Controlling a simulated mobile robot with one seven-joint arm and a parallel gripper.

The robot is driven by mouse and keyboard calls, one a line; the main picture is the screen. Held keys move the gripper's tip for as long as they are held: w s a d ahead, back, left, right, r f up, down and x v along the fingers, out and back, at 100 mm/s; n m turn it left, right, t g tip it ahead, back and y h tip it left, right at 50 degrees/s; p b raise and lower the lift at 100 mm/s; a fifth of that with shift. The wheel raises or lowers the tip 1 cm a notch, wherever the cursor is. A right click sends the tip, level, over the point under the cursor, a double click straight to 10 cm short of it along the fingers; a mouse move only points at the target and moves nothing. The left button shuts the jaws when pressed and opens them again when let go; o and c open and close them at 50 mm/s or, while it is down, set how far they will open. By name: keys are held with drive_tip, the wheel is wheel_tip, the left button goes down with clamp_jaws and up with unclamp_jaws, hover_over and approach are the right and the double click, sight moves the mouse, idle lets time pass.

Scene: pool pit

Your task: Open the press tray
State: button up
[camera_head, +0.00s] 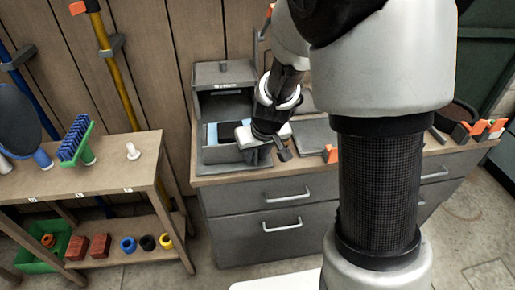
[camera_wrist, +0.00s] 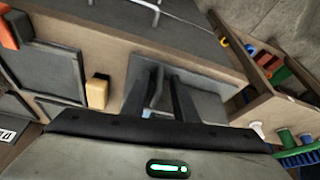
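The press is a dark grey box (camera_head: 224,76) with a raised back and a small label, at the left end of the counter. Its grey tray (camera_head: 219,156) sits low at the front, with a light blue strip inside. My gripper (camera_head: 275,156) points down at the tray's front right corner and hides part of it. In the wrist view, two dark fingers (camera_wrist: 165,88) stand apart over the grey tray front (camera_wrist: 208,103).
The counter has grey drawers (camera_head: 288,195) below. An orange block (camera_head: 330,153) and a grey plate (camera_head: 313,136) lie right of the press. A wooden shelf (camera_head: 108,178) with brushes stands left. My arm hides the middle of the counter.

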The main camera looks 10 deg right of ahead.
drive_tip(key=p+v, duration=0.6)
drive_tip(key=v, duration=1.1)
drive_tip(key=shift+r, duration=0.15)
drive_tip(key=shift+s+r, duration=0.1)
drive_tip(key=s+d+r+m+t+h, duration=0.1)
drive_tip(key=s+d+r, duration=0.1)
drive_tip(key=s+r, duration=0.45)
drive_tip(key=s+d+r+m, duration=0.15)
drive_tip(key=s+r, duration=0.25)
drive_tip(key=s, duration=0.5)
wheel_tip(320, 180, up, 17)
drive_tip(key=p, duration=1.7)
drive_tip(key=shift+p, duration=0.4)
